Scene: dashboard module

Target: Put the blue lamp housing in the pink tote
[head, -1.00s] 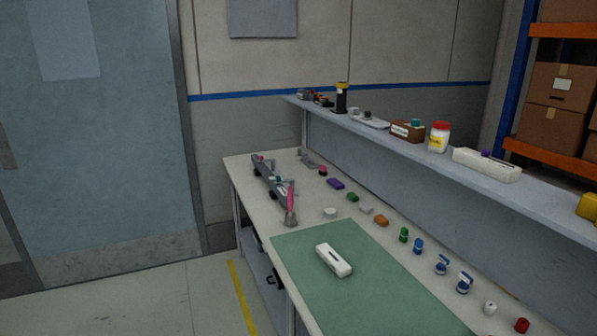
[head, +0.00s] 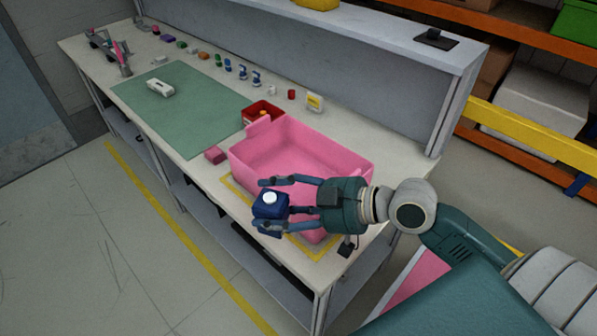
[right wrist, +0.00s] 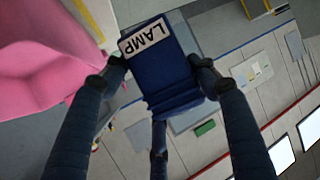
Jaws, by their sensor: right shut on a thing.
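The blue lamp housing (head: 268,207) is a dark blue block with a round white top. In the right wrist view the housing (right wrist: 165,75) bears a label reading LAMP. My right gripper (head: 274,207) is shut on it and holds it in the air by the near left side of the tote. The gripper's fingers (right wrist: 160,80) are on either side of the housing in the right wrist view. The pink tote (head: 352,170) stands on the bench, behind and partly hidden by my right gripper; it also shows in the right wrist view (right wrist: 40,60). My left gripper is not in view.
A red bin (head: 263,110) and a small pink block (head: 215,155) stand close to the tote's far left. A green mat (head: 185,110) holds a white part (head: 160,88). Several small parts line the back of the bench under a raised shelf (head: 400,40).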

